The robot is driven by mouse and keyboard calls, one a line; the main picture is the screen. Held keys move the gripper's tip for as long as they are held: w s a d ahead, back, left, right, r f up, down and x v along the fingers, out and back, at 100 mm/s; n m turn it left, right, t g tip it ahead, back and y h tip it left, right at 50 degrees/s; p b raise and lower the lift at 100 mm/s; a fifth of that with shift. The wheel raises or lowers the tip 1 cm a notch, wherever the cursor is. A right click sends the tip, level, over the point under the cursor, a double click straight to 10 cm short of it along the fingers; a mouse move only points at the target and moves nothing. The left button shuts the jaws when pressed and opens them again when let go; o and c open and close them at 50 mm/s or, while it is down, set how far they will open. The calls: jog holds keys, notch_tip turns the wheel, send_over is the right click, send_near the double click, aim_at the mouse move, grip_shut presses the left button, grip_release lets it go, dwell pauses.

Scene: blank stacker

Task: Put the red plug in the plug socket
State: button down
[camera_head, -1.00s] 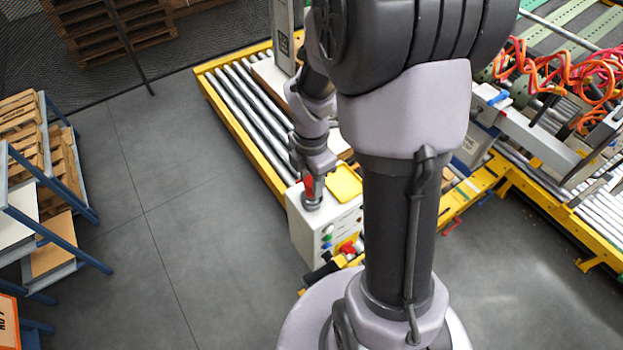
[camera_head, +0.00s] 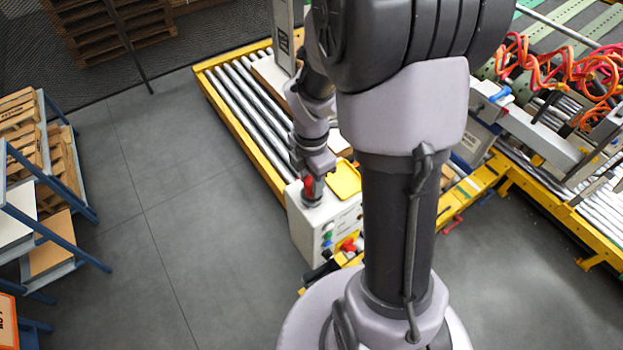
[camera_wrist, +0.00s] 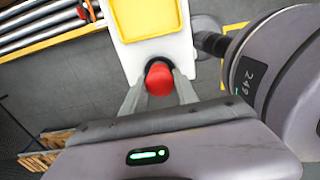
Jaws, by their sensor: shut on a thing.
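The red plug (camera_wrist: 159,79) is between the two fingers of my gripper (camera_wrist: 158,90) in the wrist view, and my gripper is shut on it. In the head view the red plug (camera_head: 309,184) shows just under my gripper (camera_head: 312,182), at the dark round plug socket (camera_head: 312,199) on top of the white control box (camera_head: 308,228). The dark ring of the socket (camera_wrist: 153,62) also shows behind the plug in the wrist view. The plug looks upright at the socket; how deep it sits cannot be told.
A yellow tray (camera_head: 344,181) lies on the box beside the socket. Buttons and a red knob (camera_head: 348,245) are on the box's front. A roller conveyor (camera_head: 240,110) with yellow rails runs behind. The grey floor (camera_head: 190,240) on the left is clear.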

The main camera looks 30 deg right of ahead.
jog(key=shift+f+b, duration=0.3)
jog(key=shift+f, duration=0.1)
jog(key=c, duration=0.9)
grip_release()
jog(key=shift+o, duration=0.2)
